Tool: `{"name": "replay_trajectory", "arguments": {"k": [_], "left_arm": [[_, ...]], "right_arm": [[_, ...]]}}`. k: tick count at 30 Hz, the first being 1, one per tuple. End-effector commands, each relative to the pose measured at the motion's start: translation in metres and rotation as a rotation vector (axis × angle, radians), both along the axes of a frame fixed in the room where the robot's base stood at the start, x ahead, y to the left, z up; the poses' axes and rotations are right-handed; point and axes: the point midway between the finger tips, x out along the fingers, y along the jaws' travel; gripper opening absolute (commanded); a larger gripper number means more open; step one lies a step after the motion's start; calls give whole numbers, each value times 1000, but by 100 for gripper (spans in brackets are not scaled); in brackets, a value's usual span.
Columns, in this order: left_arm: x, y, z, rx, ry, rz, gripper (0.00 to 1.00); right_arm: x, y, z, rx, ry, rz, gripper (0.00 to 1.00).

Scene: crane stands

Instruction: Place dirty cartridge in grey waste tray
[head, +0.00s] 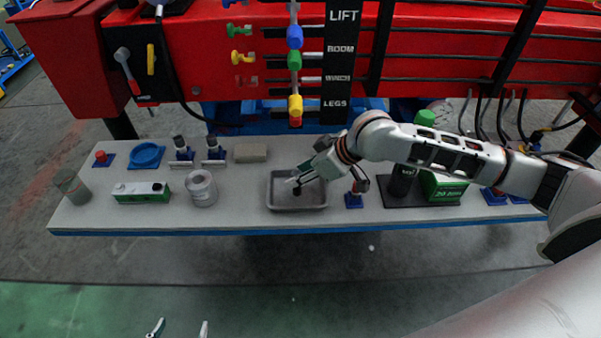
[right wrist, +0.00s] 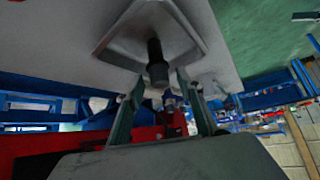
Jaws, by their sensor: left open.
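The grey waste tray (head: 284,207) sits on the bench near its front edge, and its rim also shows in the right wrist view (right wrist: 112,50). The dark cartridge (right wrist: 157,62) is at the tray, between my right fingertips, with a gap on each side. In the head view it is a small dark shape (head: 297,191) inside the tray; whether it rests on the floor is hard to tell. My right gripper (head: 298,180) is over the tray with its fingers spread. My left gripper (head: 180,327) is open and empty at the bottom of the view, well in front of the bench.
A small blue-based stand (head: 354,200) and a green box (head: 442,187) are to the right.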

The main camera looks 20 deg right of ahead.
Motion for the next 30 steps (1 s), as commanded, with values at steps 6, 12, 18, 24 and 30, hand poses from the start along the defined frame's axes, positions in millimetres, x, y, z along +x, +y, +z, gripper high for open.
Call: {"name": "replay_trajectory", "arguments": {"k": [6,12,18,24,30], "left_arm": [[1,0,5,0,-3,0,65],[3,0,16,0,-10,0,65],[5,0,24,0,-14,0,65],[5,0,27,0,-15,0,65],[6,0,27,0,-16,0,65]], "right_arm": [[-8,-9,18,-1,-3,-1,37],[-27,-28,50,-3,-4,0,37],[-44,-44,77,-1,-3,-1,37],[-54,-52,92,0,-2,-1,37],[-56,-54,94,0,-1,-1,37]]}}
